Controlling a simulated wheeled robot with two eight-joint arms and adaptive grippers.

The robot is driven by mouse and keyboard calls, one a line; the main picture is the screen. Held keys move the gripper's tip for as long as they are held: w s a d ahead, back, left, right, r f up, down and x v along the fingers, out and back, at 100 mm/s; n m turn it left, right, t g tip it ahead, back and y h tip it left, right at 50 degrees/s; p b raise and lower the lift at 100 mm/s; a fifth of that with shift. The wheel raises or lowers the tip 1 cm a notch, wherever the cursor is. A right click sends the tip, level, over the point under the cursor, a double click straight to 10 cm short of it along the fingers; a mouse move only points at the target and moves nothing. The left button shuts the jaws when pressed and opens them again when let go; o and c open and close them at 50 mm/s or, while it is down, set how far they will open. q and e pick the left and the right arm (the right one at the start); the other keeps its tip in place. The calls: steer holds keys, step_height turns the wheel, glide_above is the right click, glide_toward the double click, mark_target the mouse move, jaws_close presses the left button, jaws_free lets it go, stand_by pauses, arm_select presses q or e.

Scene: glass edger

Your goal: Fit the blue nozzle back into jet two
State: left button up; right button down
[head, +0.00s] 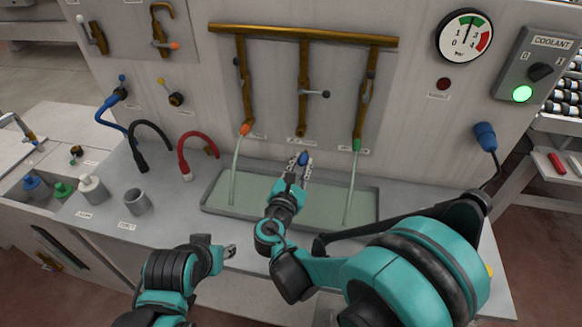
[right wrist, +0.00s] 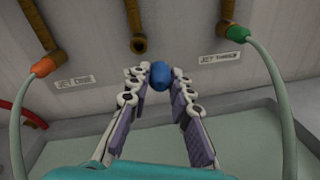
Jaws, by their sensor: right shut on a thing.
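The blue nozzle (head: 303,158) is held between the fingertips of my right gripper (head: 299,167), above the coolant tray. In the right wrist view the nozzle (right wrist: 160,75) sits between both finger pads, and the right gripper (right wrist: 159,80) is shut on it. The bare open end of the middle jet pipe (right wrist: 138,45) is above and slightly left of the nozzle, apart from it. In the head view this middle pipe (head: 302,120) hangs from the brass manifold (head: 310,36), with a lever valve on it. My left gripper (head: 229,252) is low at the front; its jaws are too small to judge.
The jets beside it have an orange nozzle (head: 245,130) and a green nozzle (head: 356,145), both running pale streams into the tray (head: 208,205). Hoses (head: 190,140) and a grey cup (head: 137,202) stand left. A gauge (head: 465,36) and lit coolant box (head: 535,65) are right.

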steer(key=shift+s+a+r+n+t+y, duration=0.15)
steer(key=shift+a+r+n+t+y, duration=0.15)
steer(key=shift+a, duration=0.4)
steer(key=shift+s+a+r+n+t+y, duration=0.1)
steer(key=shift+s+a+r+n+y, duration=0.1)
steer(key=shift+a+y, duration=0.35)
steer(key=shift+a, duration=0.15)
steer(key=shift+w+d+b, duration=0.15)
steer(key=shift+w+d, duration=0.05)
steer(key=shift+w, duration=0.75)
steer(key=shift+w+d+b, duration=0.1)
steer(key=shift+w+d, duration=0.1)
steer(key=shift+w, duration=0.8)
steer(key=shift+w+d+b, duration=0.15)
steer(key=shift+w+d, duration=0.05)
steer(key=shift+w, duration=0.75)
steer(key=shift+w+d+b, duration=0.2)
steer(key=shift+w, duration=0.6)
steer(key=shift+w+d+b, duration=0.15)
steer(key=shift+w+b, duration=0.05)
steer(key=shift+w, duration=0.55)
steer(key=c, duration=1.3)
jaws_free()
